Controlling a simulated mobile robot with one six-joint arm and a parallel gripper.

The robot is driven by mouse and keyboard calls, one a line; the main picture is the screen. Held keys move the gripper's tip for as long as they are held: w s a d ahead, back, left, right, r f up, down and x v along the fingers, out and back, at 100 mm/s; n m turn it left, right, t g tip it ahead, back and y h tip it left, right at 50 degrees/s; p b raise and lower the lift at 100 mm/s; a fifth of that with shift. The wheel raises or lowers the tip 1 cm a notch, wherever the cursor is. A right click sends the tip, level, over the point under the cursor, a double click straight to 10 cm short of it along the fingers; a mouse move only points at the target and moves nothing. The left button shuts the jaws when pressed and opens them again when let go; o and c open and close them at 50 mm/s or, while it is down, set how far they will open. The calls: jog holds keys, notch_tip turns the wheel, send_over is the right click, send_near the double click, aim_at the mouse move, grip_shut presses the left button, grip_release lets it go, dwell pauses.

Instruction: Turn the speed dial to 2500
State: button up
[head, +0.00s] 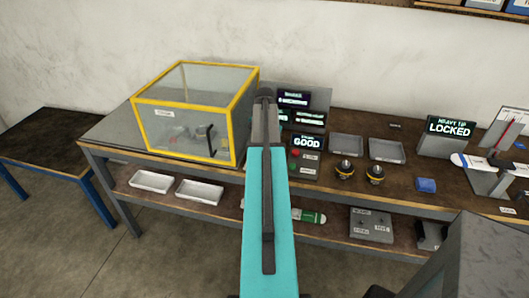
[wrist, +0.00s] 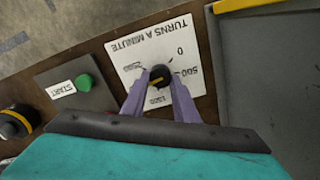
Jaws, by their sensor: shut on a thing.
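The plate appears upside down in the wrist view, with numbers around the knob including 0 and 500. In the head view my teal arm covers the dial and the gripper.
A green START button (wrist: 85,83) sits beside the dial plate. On the bench are a yellow-framed clear box (head: 182,104), a "GOOD" display (head: 307,142), grey trays (head: 387,151), a blue block (head: 426,185) and a "LOCKED" display (head: 450,129). White trays (head: 199,191) lie on the lower shelf.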

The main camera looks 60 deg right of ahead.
jog(key=m, duration=0.4)
jog(key=shift+s+m, duration=0.15)
jog(key=shift+m, duration=0.15)
jog(key=m, duration=0.4)
jog(key=shift+a, duration=0.1)
jog(key=o, duration=1.1)
jog(key=shift+c, duration=0.2)
jog(key=shift+r, duration=0.15)
notch_tip(320, 180, up, 14)
jog(key=b, duration=0.3)
jog(key=shift+f, duration=0.25)
